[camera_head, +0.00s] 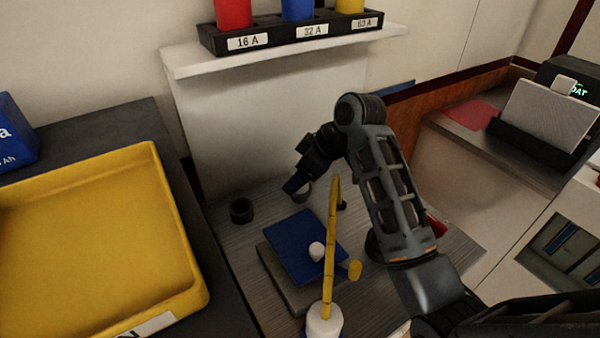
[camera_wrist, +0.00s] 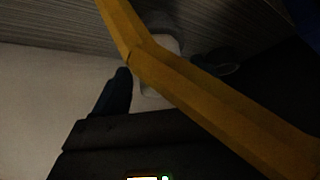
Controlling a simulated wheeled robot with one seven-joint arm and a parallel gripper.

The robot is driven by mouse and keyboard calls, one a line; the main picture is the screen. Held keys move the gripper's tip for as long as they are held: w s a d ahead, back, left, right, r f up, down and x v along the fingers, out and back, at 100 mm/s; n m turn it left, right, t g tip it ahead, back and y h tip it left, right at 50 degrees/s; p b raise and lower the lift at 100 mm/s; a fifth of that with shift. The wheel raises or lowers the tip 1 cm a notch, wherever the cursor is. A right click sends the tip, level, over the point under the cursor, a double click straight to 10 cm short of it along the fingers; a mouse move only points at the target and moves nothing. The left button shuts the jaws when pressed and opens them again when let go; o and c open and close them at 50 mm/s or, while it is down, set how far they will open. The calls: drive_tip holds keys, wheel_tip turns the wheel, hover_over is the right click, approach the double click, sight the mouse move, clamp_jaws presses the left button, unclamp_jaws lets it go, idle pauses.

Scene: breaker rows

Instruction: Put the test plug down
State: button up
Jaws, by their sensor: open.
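My gripper (camera_head: 298,186) is at the end of my arm, low over the grey worktop, behind the yellow upright bar. Its jaws are open. A small pale grey round piece (camera_head: 306,193) shows right at the fingertips; I cannot tell if it is the test plug, or if it touches the worktop. In the wrist view, a pale white block (camera_wrist: 160,50) lies beyond a dark finger (camera_wrist: 116,92), partly covered by a yellow bar (camera_wrist: 190,85). The wrist view is dark, and nothing is clearly held between the fingers.
A yellow upright bar (camera_head: 333,245) on a white base (camera_head: 324,320) stands near my gripper. A yellow tray (camera_head: 90,235) is left. A shelf (camera_head: 290,58) holds a labelled rack (camera_head: 280,38).

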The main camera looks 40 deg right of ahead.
drive_tip(key=p+v, duration=0.1)
drive_tip(key=v, duration=1.1)
drive_tip(key=shift+r, duration=0.2)
drive_tip(key=shift+w, duration=0.1)
